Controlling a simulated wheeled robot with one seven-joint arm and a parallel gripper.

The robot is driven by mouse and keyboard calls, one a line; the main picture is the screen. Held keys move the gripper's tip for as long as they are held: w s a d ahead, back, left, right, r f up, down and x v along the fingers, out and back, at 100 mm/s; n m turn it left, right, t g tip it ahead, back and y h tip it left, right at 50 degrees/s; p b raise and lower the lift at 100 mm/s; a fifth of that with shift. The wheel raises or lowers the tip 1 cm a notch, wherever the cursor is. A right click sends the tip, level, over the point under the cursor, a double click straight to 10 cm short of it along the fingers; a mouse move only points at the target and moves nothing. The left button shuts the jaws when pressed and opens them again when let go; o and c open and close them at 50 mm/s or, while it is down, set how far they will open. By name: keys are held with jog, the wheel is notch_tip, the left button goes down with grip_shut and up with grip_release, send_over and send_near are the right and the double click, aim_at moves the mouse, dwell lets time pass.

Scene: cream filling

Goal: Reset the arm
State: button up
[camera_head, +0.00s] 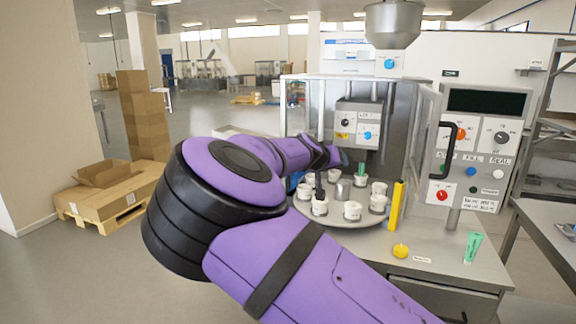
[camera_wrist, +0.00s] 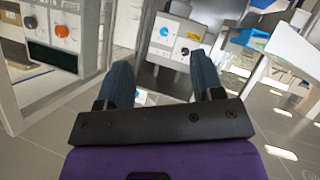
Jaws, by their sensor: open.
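My gripper (camera_wrist: 163,88) shows in the wrist view with its two blue-grey fingers apart and nothing between them. It faces the filling machine, whose small panel with a blue knob (camera_wrist: 165,32) lies beyond the fingertips. In the head view my purple arm reaches over the front of the machine's round table (camera_head: 375,222). Several white cups (camera_head: 352,211) stand around the round table.
A control panel (camera_head: 484,135) with a black handle stands right of the round table. A yellow knob (camera_head: 400,250) sits on the counter's front. Clear guard panels (camera_head: 425,105) flank the filling area. Cardboard boxes on a pallet (camera_head: 75,208) stand at the left, with open floor before them.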

jog(key=s+d+f+m+g+y, duration=0.1)
jog(key=s+d+f+g+y, duration=0.15)
jog(key=s+d, duration=0.55)
jog(key=s+d+f+m+g+y, duration=0.1)
jog(key=s+d+m+g+y, duration=0.25)
jog(key=d, duration=0.65)
jog(key=s+r+n, duration=0.2)
jog(key=s+r, duration=0.2)
jog(key=s, duration=0.9)
jog(key=s+r+n+y, duration=0.1)
jog(key=s+r, duration=0.3)
jog(key=s, duration=0.8)
jog(key=s+a+r+n+t+y, duration=0.1)
jog(key=s+r+n, duration=0.2)
jog(key=s, duration=1)
notch_tip(320, 180, up, 2)
jog(key=shift+s+n, duration=0.35)
